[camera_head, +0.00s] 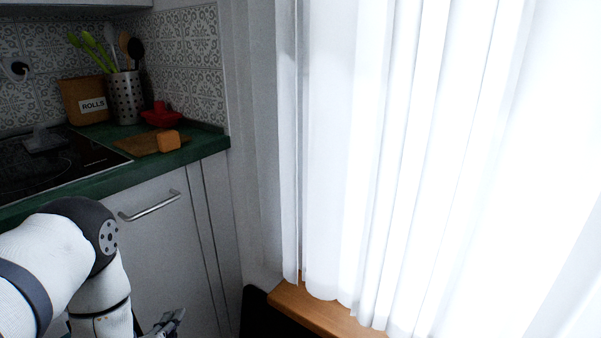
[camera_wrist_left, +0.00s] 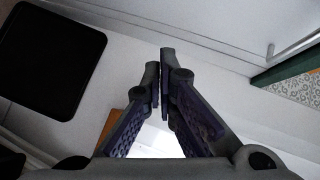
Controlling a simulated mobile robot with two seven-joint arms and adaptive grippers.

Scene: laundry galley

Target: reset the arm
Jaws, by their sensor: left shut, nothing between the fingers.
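My left arm (camera_head: 75,240) comes in at the lower left of the head view, bent downward in front of the cabinet. My left gripper (camera_head: 172,322) shows only partly at the bottom edge there, low in front of the cabinet door. In the left wrist view the left gripper (camera_wrist_left: 162,75) is shut, its fingertips together with nothing between them. My right gripper is in neither view.
A green counter (camera_head: 208,145) holds a cutting board (camera_head: 135,146) with a bread-like block (camera_head: 168,141), a utensil holder (camera_head: 126,98) and a hob (camera_head: 60,165). A cabinet handle (camera_head: 150,207) sticks out near my arm. White curtains (camera_head: 400,150) hang above a wooden ledge (camera_head: 315,312). A black panel (camera_wrist_left: 45,57) shows in the left wrist view.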

